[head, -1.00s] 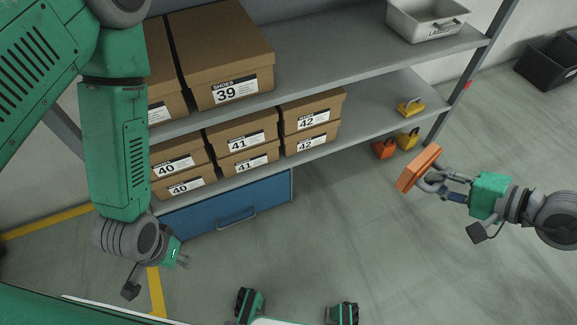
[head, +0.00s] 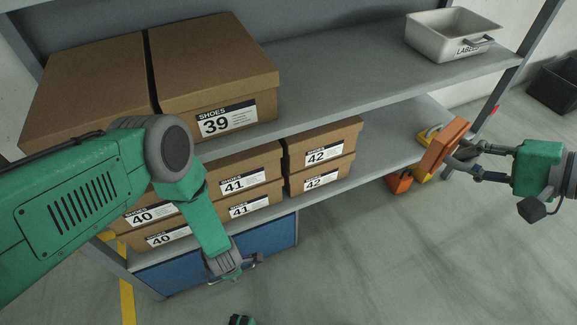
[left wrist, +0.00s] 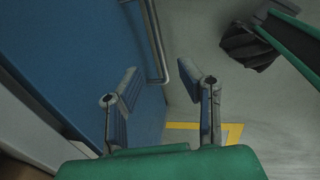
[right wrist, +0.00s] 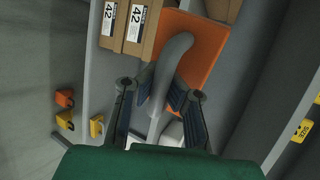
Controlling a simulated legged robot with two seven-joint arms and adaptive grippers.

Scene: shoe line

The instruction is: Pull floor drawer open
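The blue floor drawer (head: 274,238) sits under the lower shelf and looks shut. In the left wrist view its blue front (left wrist: 75,55) fills the left side, with the grey bar handle (left wrist: 157,42) running down it. My right gripper (right wrist: 158,100) is shut on the grey handle of an orange block-shaped tool (right wrist: 205,42), held up at right.
Shoe boxes (head: 240,185) stand on the lower shelf above the drawer, and larger boxes (head: 215,70) on the upper shelf. A grey bin (head: 450,35) is at upper right. Orange (head: 398,182) and yellow items lie near the shelf's right end. The floor in front is open.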

